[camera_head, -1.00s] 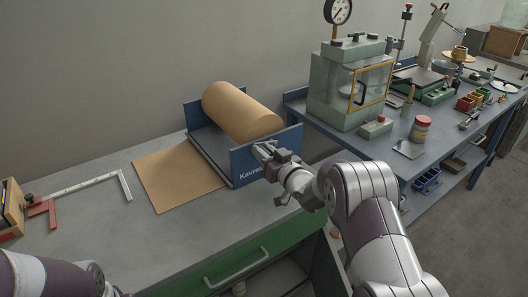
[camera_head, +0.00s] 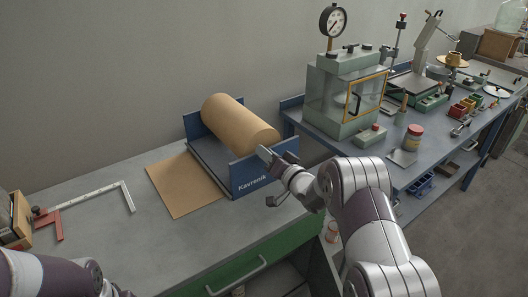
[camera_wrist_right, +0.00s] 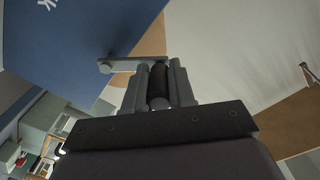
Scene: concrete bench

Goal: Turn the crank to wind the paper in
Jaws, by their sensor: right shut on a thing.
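The paper roll (camera_head: 238,122) lies between the two blue side walls of a dispenser (camera_head: 262,174) labelled "Kavrenik". A flat brown sheet (camera_head: 185,187) extends from its left side onto the bench. My right gripper (camera_head: 268,155) is at the near blue wall, by the roll's end. In the right wrist view, the crank's grey arm (camera_wrist_right: 122,66) and its dark upright handle (camera_wrist_right: 158,84) show. The handle stands between the two fingers of my right gripper (camera_wrist_right: 160,88), which are shut on it. My left forearm enters at bottom left; its fingers are out of frame.
A steel square (camera_head: 95,195), a red tool (camera_head: 48,224) and a wooden box (camera_head: 17,218) lie on the left of the concrete bench. A blue bench at right carries a green chamber with a gauge (camera_head: 345,90). Bare bench lies left of and in front of the sheet.

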